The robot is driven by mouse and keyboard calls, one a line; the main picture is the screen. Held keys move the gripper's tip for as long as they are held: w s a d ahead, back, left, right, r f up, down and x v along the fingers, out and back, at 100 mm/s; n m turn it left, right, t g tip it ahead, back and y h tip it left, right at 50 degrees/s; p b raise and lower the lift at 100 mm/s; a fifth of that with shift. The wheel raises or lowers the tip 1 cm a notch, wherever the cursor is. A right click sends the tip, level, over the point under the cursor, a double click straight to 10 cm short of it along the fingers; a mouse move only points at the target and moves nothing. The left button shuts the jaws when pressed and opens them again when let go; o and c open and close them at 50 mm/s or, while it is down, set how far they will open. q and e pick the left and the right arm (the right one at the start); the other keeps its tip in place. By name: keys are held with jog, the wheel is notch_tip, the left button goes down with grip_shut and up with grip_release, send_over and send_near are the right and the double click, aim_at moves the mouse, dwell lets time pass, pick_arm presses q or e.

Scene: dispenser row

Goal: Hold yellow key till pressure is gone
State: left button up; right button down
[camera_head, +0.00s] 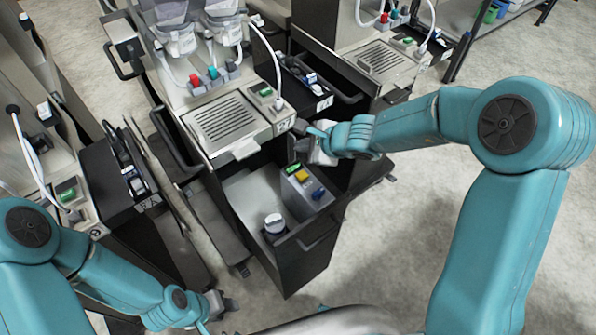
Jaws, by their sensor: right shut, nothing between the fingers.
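The yellow key (301,176) sits on a grey control panel inside the open drawer (312,262) of the middle dispenser. A small green display (293,168) is beside it and a blue knob (318,194) is nearer the drawer front. My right gripper (313,156) is shut and empty, just above and behind the panel, close to the yellow key. The key's top shows uncovered, with the fingers apart from it in the picture. My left gripper (228,304) is low at the bottom, left of the drawer front; its finger opening is too small to tell.
A white-capped container (274,224) stands in the drawer. Similar dispensers stand left and right. Bare concrete floor (405,235) is free right of the drawer.

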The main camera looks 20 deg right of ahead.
aim_at(304, 177)
notch_tip(304, 177, down, 9)
jog(key=b, duration=0.7)
jog(key=shift+s+d+r+b, duration=0.1)
jog(key=shift+d+r+b, duration=0.1)
jog(key=shift+b, duration=0.15)
jog(key=shift+a+f, duration=0.1)
jog(key=shift+f+b, duration=0.1)
jog(key=shift+b, duration=0.2)
dwell(1.3)
jog(key=shift+f+b, duration=0.35)
jog(key=shift+b, duration=0.1)
jog(key=shift+f+b, duration=0.55)
jog(key=shift+b, duration=0.15)
dwell(0.6)
jog(key=shift+r, duration=0.15)
dwell(2.0)
jog(key=shift+r+p, duration=0.85)
